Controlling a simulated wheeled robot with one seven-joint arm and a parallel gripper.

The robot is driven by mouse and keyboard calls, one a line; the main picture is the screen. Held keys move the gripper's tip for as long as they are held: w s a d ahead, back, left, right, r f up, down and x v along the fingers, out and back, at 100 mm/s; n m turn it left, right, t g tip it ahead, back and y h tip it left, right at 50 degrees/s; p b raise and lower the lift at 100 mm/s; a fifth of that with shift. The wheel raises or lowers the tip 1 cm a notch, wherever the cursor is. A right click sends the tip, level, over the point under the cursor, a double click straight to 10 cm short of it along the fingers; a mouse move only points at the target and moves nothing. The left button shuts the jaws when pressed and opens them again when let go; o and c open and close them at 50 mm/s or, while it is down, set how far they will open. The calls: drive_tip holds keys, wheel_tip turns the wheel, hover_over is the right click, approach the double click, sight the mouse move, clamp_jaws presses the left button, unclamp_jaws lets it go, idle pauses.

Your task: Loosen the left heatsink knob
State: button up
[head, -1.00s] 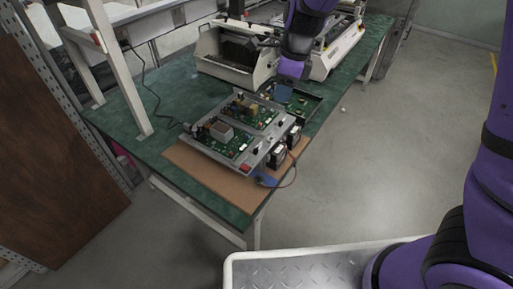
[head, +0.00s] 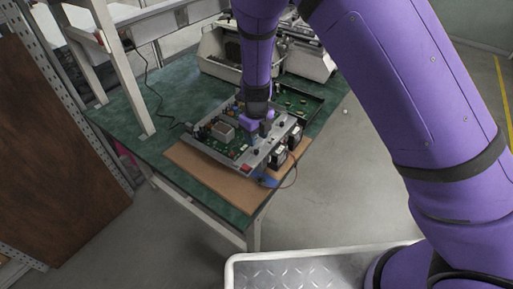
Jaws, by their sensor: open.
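An open electronics unit with a grey metal frame (head: 208,151) and green circuit boards lies on a brown board on the bench. Two black heatsink blocks stand at its front right side, a left one (head: 277,158) and a right one (head: 295,138). A small dark knob (head: 257,151) shows on the grey front strip; I cannot tell if it is the left heatsink knob. My gripper (head: 254,139) is open and points down over the front strip, close to this knob. Its fingertips are small and partly hidden, and I cannot tell if they touch anything.
The brown board (head: 220,181) lies on the green bench (head: 163,106). A dark tray with a circuit board (head: 300,101) sits behind the unit. A blue clip with a cable (head: 268,181) lies at the front. Pale machines (head: 305,60) stand at the back.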

sight(256, 150)
wheel_tip(256, 150, down, 6)
drive_tip(key=shift+r, duration=0.1)
idle(0.4)
